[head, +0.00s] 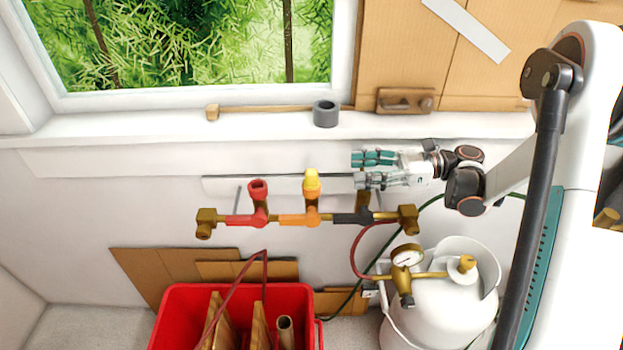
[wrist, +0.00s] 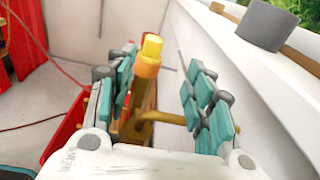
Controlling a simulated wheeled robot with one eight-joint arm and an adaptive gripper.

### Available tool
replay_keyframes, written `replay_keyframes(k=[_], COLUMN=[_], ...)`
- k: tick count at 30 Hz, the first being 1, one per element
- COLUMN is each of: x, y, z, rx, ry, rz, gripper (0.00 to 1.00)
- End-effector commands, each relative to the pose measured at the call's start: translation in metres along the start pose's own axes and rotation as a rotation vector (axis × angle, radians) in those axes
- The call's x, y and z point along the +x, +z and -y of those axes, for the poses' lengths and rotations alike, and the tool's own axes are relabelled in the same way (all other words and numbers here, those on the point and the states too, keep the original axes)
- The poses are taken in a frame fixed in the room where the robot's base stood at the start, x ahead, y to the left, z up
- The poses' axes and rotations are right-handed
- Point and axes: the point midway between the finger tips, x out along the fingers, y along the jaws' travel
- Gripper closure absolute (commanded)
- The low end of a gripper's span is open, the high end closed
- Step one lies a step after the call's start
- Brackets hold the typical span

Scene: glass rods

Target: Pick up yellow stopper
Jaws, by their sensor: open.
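The yellow stopper (head: 312,181) sits upright on top of the orange-banded middle outlet of a brass pipe manifold (head: 290,216) on the wall. My gripper (head: 358,170) is to the right of the stopper in the head view, at about its height and apart from it. In the wrist view my gripper (wrist: 160,85) is open, its teal-padded fingers on either side of the yellow stopper (wrist: 151,47), which shows beyond the palm. I cannot tell exactly how far the stopper reaches between the fingertips.
A red-capped outlet (head: 258,190) stands left of the stopper. The window sill above holds a grey ring (head: 326,113) and a wooden stick (head: 260,110). Below are a red crate (head: 180,300) with boards and a white gas tank (head: 435,310) with a gauge.

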Motion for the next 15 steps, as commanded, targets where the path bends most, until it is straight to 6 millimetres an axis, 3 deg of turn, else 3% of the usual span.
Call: replay_keyframes(k=[7,15], x=[-0.009,0.037], y=[-0.011,-0.009], z=[-0.003,-0.005], rx=[0.056,0.058], ry=[0.026,0.031], rz=[0.074,0.077], gripper=[0.52,0.52])
